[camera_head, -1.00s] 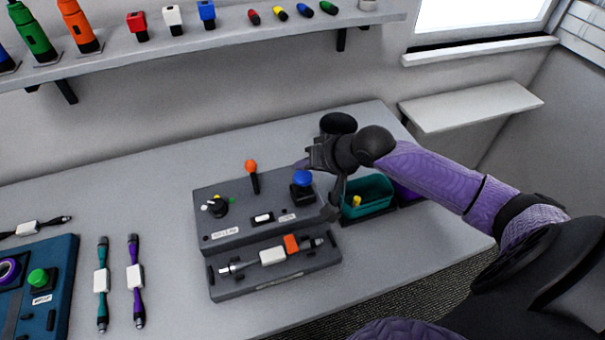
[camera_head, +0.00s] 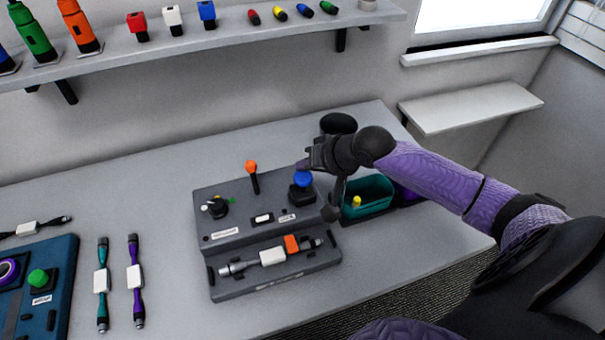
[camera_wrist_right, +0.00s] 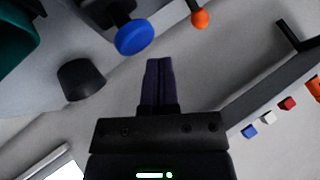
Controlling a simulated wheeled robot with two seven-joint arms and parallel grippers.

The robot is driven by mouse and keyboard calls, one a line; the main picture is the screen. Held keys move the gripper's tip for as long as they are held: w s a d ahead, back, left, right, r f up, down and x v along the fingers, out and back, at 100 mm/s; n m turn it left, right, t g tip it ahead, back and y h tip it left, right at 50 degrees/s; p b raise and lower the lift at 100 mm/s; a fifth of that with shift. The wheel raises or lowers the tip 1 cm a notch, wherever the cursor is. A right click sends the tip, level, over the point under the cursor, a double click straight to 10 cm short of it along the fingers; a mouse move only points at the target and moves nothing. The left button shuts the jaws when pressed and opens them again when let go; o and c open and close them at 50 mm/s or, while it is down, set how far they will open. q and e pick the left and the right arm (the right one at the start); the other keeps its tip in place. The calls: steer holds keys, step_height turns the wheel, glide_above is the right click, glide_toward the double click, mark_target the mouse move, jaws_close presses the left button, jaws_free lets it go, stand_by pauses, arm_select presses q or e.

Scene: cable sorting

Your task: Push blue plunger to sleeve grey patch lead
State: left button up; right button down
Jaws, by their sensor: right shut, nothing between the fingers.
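The blue plunger (camera_head: 303,181) stands on a black base at the right of the grey machine (camera_head: 236,196). In the right wrist view its round blue cap (camera_wrist_right: 136,37) shows just beyond the fingers. My right gripper (camera_head: 304,165) is shut and empty, its fingertips close above and behind the cap; I cannot tell whether they touch it. The fingers (camera_wrist_right: 158,68) show together in the wrist view. The grey patch lead (camera_head: 238,267) lies in the machine's front tray, with a white label and an orange piece (camera_head: 291,243) on it. My left gripper is out of view.
An orange-topped lever (camera_head: 251,167) and a black knob (camera_head: 217,207) stand on the machine. A teal bin (camera_head: 378,205) is close on its right, a black cup (camera_head: 338,124) behind. Teal (camera_head: 102,283) and purple (camera_head: 135,281) leads lie left, beside a blue device (camera_head: 55,270).

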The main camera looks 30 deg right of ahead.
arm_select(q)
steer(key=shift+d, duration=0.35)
arm_select(e)
steer(key=shift+f, duration=0.15)
steer(key=shift+f, duration=0.3)
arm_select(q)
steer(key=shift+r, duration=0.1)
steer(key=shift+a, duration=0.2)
arm_select(e)
steer(key=shift+f, duration=0.15)
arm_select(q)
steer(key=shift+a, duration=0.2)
